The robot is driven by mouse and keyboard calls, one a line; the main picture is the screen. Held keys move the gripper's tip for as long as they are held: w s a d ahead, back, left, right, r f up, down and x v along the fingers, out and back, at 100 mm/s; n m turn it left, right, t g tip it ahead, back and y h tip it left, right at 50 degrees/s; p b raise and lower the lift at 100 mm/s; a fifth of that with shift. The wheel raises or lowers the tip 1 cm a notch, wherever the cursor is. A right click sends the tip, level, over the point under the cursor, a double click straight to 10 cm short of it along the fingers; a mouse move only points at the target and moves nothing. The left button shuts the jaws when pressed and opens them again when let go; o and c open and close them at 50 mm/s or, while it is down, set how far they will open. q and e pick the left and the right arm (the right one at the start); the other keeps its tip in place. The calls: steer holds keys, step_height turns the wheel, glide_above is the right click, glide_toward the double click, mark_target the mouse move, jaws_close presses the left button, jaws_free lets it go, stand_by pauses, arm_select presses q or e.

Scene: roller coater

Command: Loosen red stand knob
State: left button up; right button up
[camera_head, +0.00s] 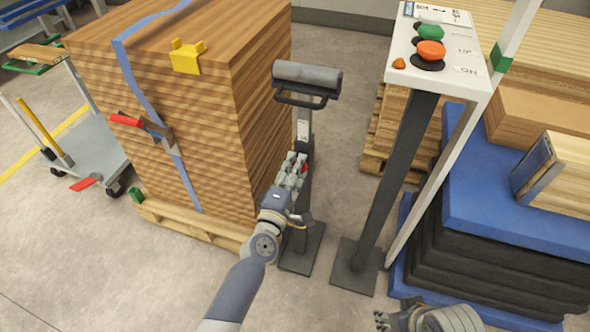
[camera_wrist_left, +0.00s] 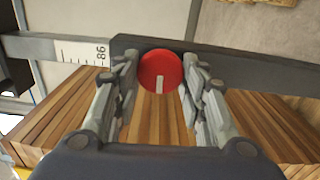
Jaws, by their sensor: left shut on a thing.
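The roller stand (camera_head: 304,115) is a dark post with a grey roller (camera_head: 307,75) on top and a flat foot on the floor. In the left wrist view the fingers (camera_wrist_left: 160,80) flank the knob. My right gripper (camera_head: 384,319) is at the bottom edge, partly cut off, its opening unclear.
A strapped wood stack (camera_head: 215,130) on a pallet stands close left of the stand. A control pedestal (camera_head: 385,190) with green and red buttons stands to the right. Blue and black stacked slabs (camera_head: 520,220) fill the far right. A cart (camera_head: 85,160) is at left.

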arm_select(q)
steer(key=shift+n, duration=0.5)
steer(key=o, duration=1)
steer(key=shift+o, duration=0.2)
steer(key=v, duration=1.2)
